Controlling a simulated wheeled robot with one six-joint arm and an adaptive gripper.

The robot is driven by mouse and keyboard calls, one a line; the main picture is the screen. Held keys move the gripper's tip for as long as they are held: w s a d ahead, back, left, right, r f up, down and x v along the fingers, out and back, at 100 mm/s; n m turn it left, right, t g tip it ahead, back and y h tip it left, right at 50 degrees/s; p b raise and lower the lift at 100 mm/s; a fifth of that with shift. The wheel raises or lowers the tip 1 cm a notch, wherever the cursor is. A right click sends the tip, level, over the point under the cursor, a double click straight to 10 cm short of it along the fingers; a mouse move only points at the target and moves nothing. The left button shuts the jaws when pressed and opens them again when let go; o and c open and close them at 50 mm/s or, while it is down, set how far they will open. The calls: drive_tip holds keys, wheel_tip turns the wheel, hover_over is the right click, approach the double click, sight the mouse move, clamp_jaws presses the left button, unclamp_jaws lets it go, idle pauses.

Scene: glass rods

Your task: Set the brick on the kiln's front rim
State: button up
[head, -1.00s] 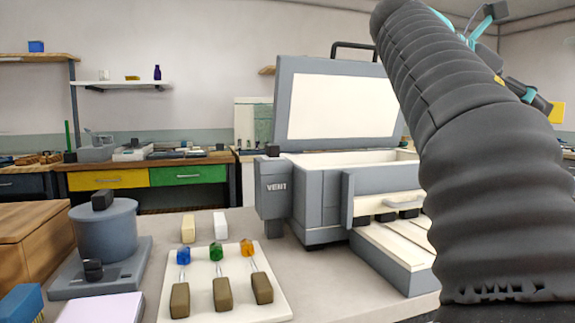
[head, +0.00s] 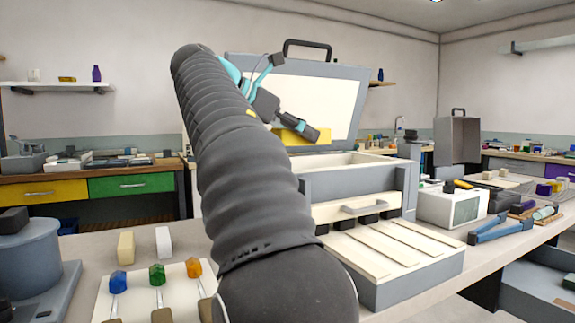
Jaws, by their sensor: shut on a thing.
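The kiln (head: 357,184) is a grey box with a pale lining, its lid (head: 345,85) standing open at the back. Its front rim runs along the near edge of the opening. My gripper (head: 298,131), dark with teal parts, is shut on a yellow brick (head: 318,134). It holds the brick above the kiln's opening, in front of the lid's pale inner face. The brick appears higher than the rim; its exact depth over the opening is hard to tell. My arm hides the kiln's left side and part of the brick's surroundings.
A cream block (head: 126,247) and a white block (head: 163,241) stand on the table at left, behind a white board (head: 180,272) with coloured glass-tipped rods. Blue tongs (head: 500,229) and a white box (head: 452,207) lie right of the kiln. A slatted pale front part (head: 400,250) juts forward.

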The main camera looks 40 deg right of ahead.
drive_tip(key=w+f, duration=0.2)
drive_tip(key=w, duration=0.1)
drive_tip(key=shift+a, duration=0.35)
drive_tip(key=shift+f+b, duration=1.25)
drive_tip(key=shift+f, duration=0.7)
drive_tip(key=shift+f, duration=0.1)
drive_tip(key=o, duration=1.4)
